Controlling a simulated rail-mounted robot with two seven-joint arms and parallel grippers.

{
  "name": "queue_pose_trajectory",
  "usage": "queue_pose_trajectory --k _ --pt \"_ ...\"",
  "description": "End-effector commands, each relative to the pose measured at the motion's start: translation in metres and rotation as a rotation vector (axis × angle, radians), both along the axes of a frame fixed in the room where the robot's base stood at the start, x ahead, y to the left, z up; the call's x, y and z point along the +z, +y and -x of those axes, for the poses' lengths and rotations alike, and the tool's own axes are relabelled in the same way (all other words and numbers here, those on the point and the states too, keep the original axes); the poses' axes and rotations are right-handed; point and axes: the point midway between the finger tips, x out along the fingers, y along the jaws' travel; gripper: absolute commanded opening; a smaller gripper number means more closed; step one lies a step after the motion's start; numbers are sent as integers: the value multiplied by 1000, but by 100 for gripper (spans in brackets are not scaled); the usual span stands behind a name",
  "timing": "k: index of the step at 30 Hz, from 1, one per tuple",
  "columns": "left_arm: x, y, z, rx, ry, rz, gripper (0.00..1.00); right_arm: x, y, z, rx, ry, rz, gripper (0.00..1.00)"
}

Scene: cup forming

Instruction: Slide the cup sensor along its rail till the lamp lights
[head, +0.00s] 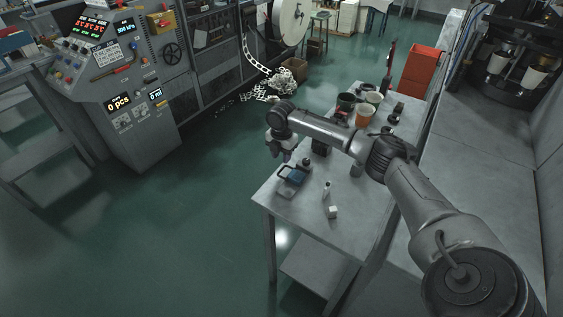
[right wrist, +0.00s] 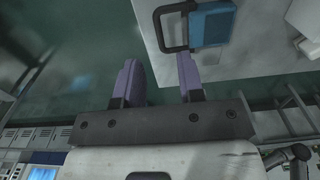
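My right gripper (head: 280,153) hangs at the left edge of the steel table, near a blue block with a dark loop handle (head: 292,174). In the right wrist view its two purple-grey fingers (right wrist: 159,62) stand apart with nothing between them. My left gripper is not in view.
The steel table (head: 310,210) also bears a small white cube (head: 333,212), a small bottle (head: 326,188) and several cups. A control console (head: 110,75) with lit displays stands at the left. A machine with white cups (head: 533,77) stands at the right.

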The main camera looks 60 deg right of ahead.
Motion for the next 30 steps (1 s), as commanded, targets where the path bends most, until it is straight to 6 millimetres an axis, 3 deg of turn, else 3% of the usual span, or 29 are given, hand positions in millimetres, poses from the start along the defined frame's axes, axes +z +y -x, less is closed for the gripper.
queue_pose_trajectory --k 1,6,12,18,30 --pt "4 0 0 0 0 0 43 14 0 -1 0 -5 0 36" --pt "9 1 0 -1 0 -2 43 44 0 -1 0 -3 1 36" --pt "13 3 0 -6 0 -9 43 68 0 0 0 -2 0 36" --pt "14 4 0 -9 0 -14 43 79 0 0 1 -1 0 36" --pt "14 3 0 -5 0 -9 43 80 0 0 0 0 0 36"
